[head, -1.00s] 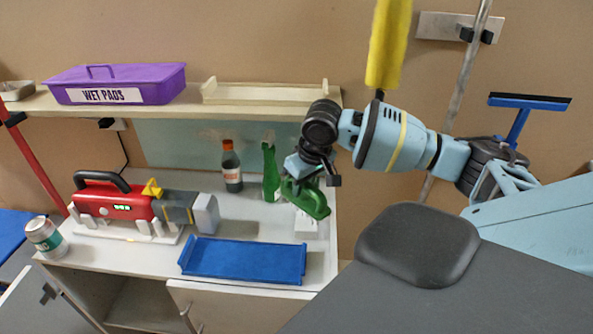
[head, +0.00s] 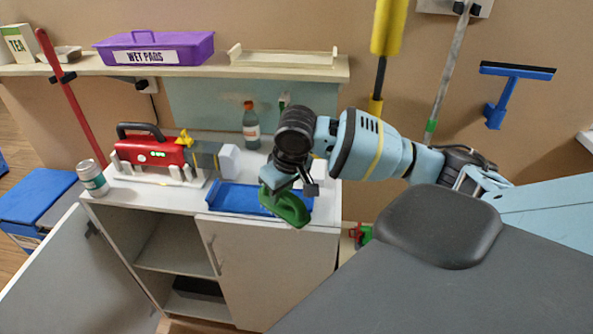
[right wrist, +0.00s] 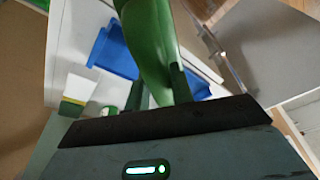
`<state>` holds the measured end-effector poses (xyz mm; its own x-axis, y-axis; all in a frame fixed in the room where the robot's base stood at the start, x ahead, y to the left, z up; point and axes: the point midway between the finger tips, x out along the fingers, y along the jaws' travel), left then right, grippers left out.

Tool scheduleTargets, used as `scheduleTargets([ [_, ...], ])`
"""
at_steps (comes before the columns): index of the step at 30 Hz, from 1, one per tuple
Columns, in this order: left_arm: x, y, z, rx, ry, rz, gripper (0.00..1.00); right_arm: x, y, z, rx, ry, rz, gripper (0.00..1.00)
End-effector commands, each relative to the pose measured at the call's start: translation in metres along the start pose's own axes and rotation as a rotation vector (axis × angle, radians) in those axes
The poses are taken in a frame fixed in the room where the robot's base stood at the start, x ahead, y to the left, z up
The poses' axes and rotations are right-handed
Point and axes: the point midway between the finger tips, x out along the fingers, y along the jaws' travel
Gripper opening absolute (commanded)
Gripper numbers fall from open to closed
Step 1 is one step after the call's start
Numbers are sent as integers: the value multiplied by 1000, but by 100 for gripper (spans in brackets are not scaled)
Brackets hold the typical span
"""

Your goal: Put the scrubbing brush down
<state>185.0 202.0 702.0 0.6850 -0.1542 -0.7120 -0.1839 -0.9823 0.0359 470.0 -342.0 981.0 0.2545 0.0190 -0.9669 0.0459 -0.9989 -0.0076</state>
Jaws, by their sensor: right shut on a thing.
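The scrubbing brush (head: 290,208) is green and is held in my right gripper (head: 286,186), its lower end pointing down and to the right. In the head view it overlaps the right end of the blue tray (head: 236,199) on the white counter; I cannot tell its exact height, but it appears above the tray. In the right wrist view the green brush (right wrist: 152,45) stands between the fingers, with the blue tray (right wrist: 113,52) behind it. The gripper and arm hide part of the counter's back right. My left gripper is not in view.
A red device (head: 150,153) and a can (head: 92,178) are on the counter's left. A dark bottle (head: 251,127) stands at the back. The shelf (head: 80,68) above holds a purple box (head: 155,50). The cabinet door (head: 95,270) below left is open.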

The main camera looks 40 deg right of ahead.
Motion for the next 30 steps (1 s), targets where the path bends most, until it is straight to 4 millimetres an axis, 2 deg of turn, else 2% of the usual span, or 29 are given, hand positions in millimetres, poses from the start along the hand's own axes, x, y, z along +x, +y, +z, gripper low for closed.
scheduleTargets([
  [1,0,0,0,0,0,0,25,3,-28,-4,-35,3,-18,0],
  [3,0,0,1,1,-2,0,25,8,-56,-5,-69,1,-26,0],
  [8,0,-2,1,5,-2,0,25,17,-113,0,-135,0,-35,0],
  [12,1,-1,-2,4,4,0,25,30,-158,18,-171,0,-38,0],
  [15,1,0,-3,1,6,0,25,45,-180,42,-166,-1,-34,0],
  [18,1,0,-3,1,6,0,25,59,-186,64,-136,1,-28,0],
  [22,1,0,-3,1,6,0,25,75,-182,94,-85,2,-17,0],
  [27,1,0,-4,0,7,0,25,91,-160,130,-10,5,2,0],
  [30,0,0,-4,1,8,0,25,96,-146,144,19,9,12,0],
])
